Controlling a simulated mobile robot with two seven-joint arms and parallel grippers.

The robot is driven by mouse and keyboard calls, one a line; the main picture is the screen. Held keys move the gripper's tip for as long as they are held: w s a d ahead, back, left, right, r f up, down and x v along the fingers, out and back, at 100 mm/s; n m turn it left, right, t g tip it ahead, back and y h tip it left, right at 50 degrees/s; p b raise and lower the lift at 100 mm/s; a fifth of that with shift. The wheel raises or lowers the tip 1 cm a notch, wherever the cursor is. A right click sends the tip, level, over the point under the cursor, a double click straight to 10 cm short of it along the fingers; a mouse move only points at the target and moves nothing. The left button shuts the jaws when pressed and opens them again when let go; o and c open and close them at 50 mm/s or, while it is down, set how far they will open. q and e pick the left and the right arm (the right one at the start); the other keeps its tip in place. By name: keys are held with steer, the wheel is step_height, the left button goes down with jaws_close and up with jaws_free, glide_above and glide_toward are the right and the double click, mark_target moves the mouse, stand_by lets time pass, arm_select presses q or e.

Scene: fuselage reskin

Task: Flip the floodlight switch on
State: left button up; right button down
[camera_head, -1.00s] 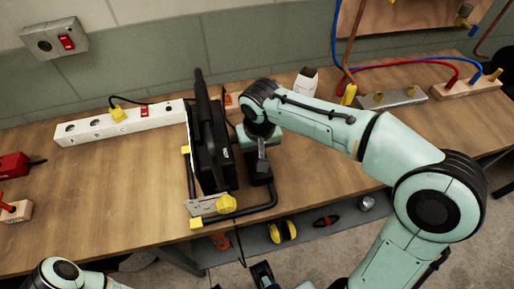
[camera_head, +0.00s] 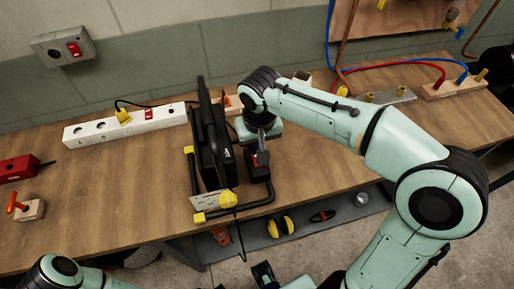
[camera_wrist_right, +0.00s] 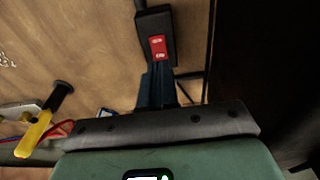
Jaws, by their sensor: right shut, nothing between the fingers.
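The floodlight (camera_head: 212,150) is a black lamp on a black tube stand with yellow fittings, standing on the workbench. Beside its right side is a small black switch box (camera_head: 257,170) with a red rocker. In the right wrist view the red rocker (camera_wrist_right: 158,47) sits on the black box just beyond my fingertips. My right gripper (camera_head: 262,154) is shut and empty, pointing down at the box; I cannot tell whether it touches the rocker. In the right wrist view its dark fingers (camera_wrist_right: 158,78) are together. Part of my left arm shows at bottom left; its gripper is not seen.
A white power strip (camera_head: 130,126) with a yellow plug lies behind the floodlight. A grey wall box (camera_head: 62,45) has another red switch. A red tool (camera_head: 20,168) lies at left. A metal block (camera_head: 390,97) and hoses are at back right. The bench's front middle is clear.

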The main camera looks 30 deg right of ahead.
arm_select(q)
steer(key=shift+w+d+r+p, duration=0.1)
steer(key=shift+w+r+p, duration=0.2)
steer(key=shift+r+p, duration=0.3)
arm_select(e)
step_height(320, 180, up, 8)
steer(key=shift+s, duration=0.4)
steer(key=w+f+b, duration=0.1)
steer(key=f+b, duration=0.1)
steer(key=f, duration=0.2)
steer(key=w+f+b, duration=0.1)
steer(key=f+b, duration=0.1)
steer(key=f, duration=0.3)
steer(key=w+f+b, duration=0.1)
steer(key=f+b, duration=0.1)
steer(key=f, duration=0.2)
steer(key=shift+d+f, duration=0.25)
steer(key=shift+d, duration=0.1)
steer(key=shift+w+f, duration=0.1)
steer(key=shift+f, duration=0.05)
arm_select(q)
steer(key=f, duration=0.3)
steer(key=d+f, duration=0.1)
steer(key=f, duration=0.1)
steer(key=shift+w+f, duration=0.3)
steer(key=shift+f, duration=0.05)
